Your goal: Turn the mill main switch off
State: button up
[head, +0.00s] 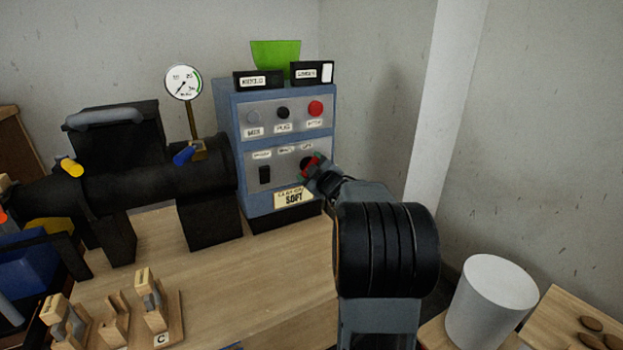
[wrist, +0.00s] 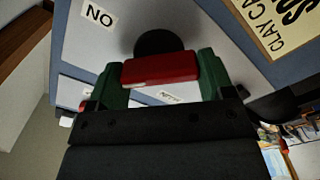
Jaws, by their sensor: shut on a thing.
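The mill's control box (head: 229,120) is a blue cabinet with grey panels at the back of the wooden bench. On its lower panel, at the right, is a main switch with a black round base and a red handle (head: 311,164). The red handle also shows in the wrist view (wrist: 160,69), in front of the black base (wrist: 158,42). My gripper (head: 316,170) reaches the switch from the right. In the wrist view its green fingers (wrist: 162,75) are shut on the red handle, one at each side. The labels by the switch are partly hidden.
A black mill barrel (head: 130,178) with a gauge (head: 183,83) stands left of the box. A red button (head: 315,108) sits above the switch. Wooden blocks (head: 155,308) stand at the front left, and a white cylinder (head: 490,300) at the lower right. The bench middle is clear.

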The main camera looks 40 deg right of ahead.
jog(key=n+b, duration=0.4)
jog(key=n, duration=0.1)
jog(key=shift+f, duration=0.3)
jog(key=shift+n+b, duration=1.2)
jog(key=shift+n, duration=0.4)
jog(key=shift+r, duration=0.15)
jog(key=o, duration=0.9)
jog(key=shift+s+a+p, duration=0.35)
jog(key=shift+s+p, duration=0.1)
jog(key=shift+s, duration=1.85)
jog(key=shift+s+a+p, duration=0.3)
jog(key=shift+s+p, duration=0.15)
jog(key=shift+s, duration=1.8)
jog(key=shift+s+a+p, duration=0.35)
jog(key=shift+s+p, duration=0.1)
jog(key=shift+s, duration=1.85)
